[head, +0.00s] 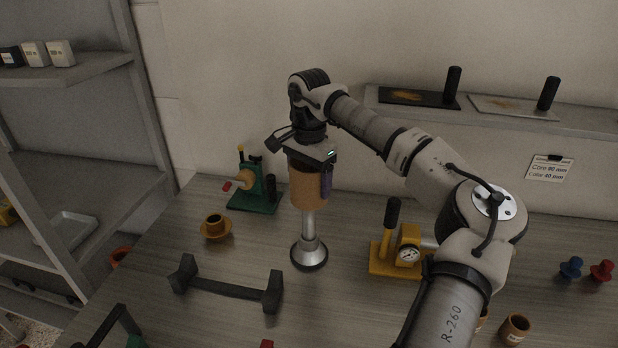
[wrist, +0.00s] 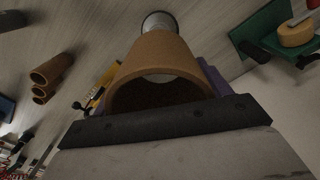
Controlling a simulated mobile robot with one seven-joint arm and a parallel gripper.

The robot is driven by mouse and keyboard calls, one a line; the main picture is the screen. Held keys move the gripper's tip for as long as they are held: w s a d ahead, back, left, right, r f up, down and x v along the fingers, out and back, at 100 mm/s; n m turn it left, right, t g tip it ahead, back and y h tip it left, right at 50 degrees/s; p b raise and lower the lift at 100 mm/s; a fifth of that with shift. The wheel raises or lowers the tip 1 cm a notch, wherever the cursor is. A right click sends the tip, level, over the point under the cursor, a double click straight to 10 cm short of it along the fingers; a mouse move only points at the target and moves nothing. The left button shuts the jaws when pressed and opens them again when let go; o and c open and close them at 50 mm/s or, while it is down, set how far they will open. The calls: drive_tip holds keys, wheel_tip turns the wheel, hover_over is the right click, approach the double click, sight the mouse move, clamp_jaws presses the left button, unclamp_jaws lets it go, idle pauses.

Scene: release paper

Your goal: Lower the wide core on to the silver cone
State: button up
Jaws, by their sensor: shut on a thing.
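My gripper (head: 311,176) is shut on the wide core (head: 306,192), a brown cardboard tube held upright. In the wrist view the core (wrist: 160,62) points away from the camera, with purple fingers (wrist: 158,82) at its sides. The silver cone (head: 309,250) stands on the table on a dark round base, directly below the core in the head view. Its narrow silver shaft (head: 308,222) reaches up to the core's lower end. The cone's base (wrist: 159,22) shows past the core's far end in the wrist view.
A green device (head: 255,196) and an orange flanged piece (head: 214,228) stand left of the cone. A yellow gauge press (head: 398,252) stands close on the right. A dark cradle (head: 228,287) lies in front left. Small brown cores (head: 514,329) stand at front right.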

sight(309, 217)
drive_tip(key=shift+f+b, duration=3.2)
drive_tip(key=shift+f, duration=2.4)
drive_tip(key=o, duration=1.1)
drive_tip(key=shift+s, duration=0.1)
wheel_tip(309, 217, up, 14)
drive_tip(key=shift+r+b, duration=0.1)
drive_tip(key=shift+b, duration=1.05)
